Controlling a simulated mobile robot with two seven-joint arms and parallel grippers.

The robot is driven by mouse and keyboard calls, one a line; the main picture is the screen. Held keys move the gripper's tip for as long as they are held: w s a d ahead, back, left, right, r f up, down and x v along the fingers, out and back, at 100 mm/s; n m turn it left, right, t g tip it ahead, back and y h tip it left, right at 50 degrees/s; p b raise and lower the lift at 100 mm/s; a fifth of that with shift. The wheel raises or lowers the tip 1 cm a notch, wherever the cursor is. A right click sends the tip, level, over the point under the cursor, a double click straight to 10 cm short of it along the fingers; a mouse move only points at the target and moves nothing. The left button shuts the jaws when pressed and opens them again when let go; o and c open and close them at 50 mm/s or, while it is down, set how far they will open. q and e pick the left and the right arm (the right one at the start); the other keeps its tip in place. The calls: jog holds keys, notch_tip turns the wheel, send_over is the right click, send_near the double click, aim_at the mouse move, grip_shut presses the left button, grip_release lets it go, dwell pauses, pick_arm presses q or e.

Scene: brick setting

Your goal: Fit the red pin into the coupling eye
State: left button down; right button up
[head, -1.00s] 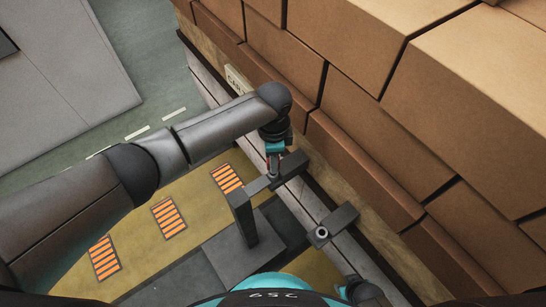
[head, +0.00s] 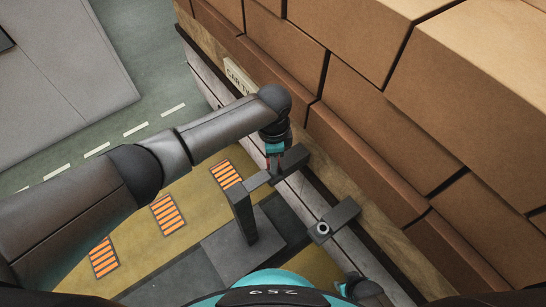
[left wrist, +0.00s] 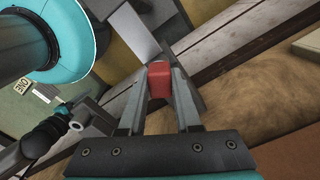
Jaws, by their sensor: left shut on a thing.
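My left gripper (head: 275,165) is shut on the red pin (left wrist: 160,80), which shows between the fingers in the left wrist view. In the head view the gripper is over the junction of a grey bar (head: 260,180) and a dark bracket (head: 310,160) on the wagon side. The pin's lower end and any hole beneath it are hidden, so I cannot tell whether the pin is in the coupling eye. A second bracket with a ringed hole (head: 323,228) stands nearer me, empty. Part of my right arm (head: 365,291) shows at the bottom, but its fingers cannot be made out.
Large brown blocks (head: 370,130) are stacked close on the right side of the gripper. A grey post (head: 242,215) carries the bar from a dark base. The yellow floor (head: 195,190) with orange striped patches is open on the left.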

pick_arm(q)
jog(key=shift+f, duration=0.2)
jog(key=c, duration=1.1)
grip_release()
jog(key=shift+f, duration=0.1)
jog(key=o, duration=1)
